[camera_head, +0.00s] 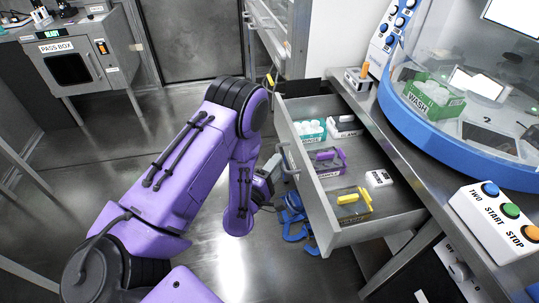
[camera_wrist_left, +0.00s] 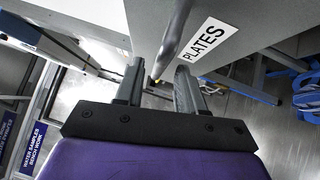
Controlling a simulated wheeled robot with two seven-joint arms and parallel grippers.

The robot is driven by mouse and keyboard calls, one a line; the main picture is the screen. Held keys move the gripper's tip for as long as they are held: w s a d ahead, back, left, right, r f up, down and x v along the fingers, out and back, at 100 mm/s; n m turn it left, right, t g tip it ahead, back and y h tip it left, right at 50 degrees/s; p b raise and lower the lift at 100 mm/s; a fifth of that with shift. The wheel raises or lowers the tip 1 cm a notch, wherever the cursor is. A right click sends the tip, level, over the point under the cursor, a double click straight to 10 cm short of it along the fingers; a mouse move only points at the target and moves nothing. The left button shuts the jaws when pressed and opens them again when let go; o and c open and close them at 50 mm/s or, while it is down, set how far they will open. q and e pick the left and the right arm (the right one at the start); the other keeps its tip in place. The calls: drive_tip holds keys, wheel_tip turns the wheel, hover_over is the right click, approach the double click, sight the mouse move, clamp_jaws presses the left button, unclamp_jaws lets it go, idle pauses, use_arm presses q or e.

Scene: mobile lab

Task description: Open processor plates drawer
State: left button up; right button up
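The drawer (camera_head: 375,232) under the bench is pulled out, and its inside shows in the head view. Its curved metal handle (camera_head: 290,162) is on its left-facing front. In the left wrist view, the drawer front carries a label reading PLATES (camera_wrist_left: 207,38). My left gripper (camera_head: 272,168) is beside the handle and partly hidden by my purple arm. In the left wrist view, my left gripper (camera_wrist_left: 158,85) has its fingers apart, with the handle bar (camera_wrist_left: 174,40) near the gap between their tips. I cannot tell whether they touch it. My right gripper is out of view.
The drawer holds a teal rack (camera_head: 310,130), a purple rack (camera_head: 327,160), a rack with yellow pieces (camera_head: 351,204) and white items. A control box with buttons (camera_head: 497,222) and a blue-rimmed machine (camera_head: 420,125) stand on the bench. Open floor (camera_head: 185,95) lies left of the drawer.

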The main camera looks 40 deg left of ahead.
use_arm(q)
drive_tip(key=s+b, duration=0.5)
drive_tip(key=s, duration=0.2)
drive_tip(key=shift+d+f, duration=0.3)
drive_tip(key=shift+f, duration=0.15)
